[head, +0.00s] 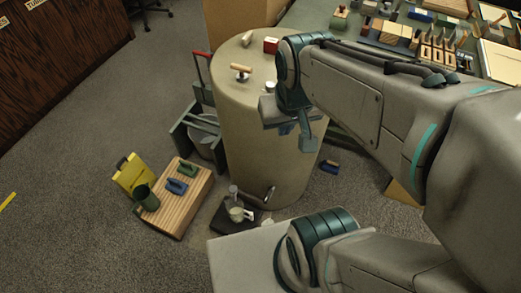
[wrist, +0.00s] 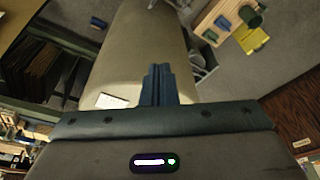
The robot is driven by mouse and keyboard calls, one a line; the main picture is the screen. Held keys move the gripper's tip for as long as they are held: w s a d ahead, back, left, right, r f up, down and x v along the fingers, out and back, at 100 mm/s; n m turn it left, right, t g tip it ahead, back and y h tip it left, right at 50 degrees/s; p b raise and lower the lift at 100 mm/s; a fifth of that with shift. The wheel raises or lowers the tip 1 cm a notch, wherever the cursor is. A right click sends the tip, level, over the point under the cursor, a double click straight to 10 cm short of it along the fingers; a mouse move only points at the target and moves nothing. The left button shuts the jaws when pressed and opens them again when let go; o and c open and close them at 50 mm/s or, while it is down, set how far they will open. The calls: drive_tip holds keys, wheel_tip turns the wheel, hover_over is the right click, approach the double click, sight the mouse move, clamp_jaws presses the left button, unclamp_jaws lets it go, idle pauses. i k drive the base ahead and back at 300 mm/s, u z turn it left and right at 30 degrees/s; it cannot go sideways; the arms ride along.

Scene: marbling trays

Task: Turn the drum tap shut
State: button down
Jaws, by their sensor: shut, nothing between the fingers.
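The drum (head: 262,140) is a tall beige cylinder standing on the carpet in the middle of the head view. It fills the upper middle of the wrist view (wrist: 138,50). A small metal tap (head: 268,195) shows low on the drum's front; its handle looks slanted, and I cannot tell whether it is open or shut. My gripper (head: 307,142) is shut and empty, high in front of the drum's right side, well above the tap. Its closed blue fingers (wrist: 158,85) show in the wrist view, where I cannot make out the tap.
A pale mug (head: 240,214) stands on a dark tray (head: 222,222) by the drum's foot. A wooden board (head: 178,212) with blue and green tools lies to the left, beside a yellow dustpan-like thing (head: 132,175). A red-handled cart (head: 200,120) stands behind.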

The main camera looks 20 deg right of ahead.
sight(267, 197)
drive_tip(key=u, duration=1.7)
drive_tip(key=k, duration=1)
drive_tip(key=z, duration=0.6)
drive_tip(key=i, duration=0.5)
drive_tip(key=z, duration=0.05)
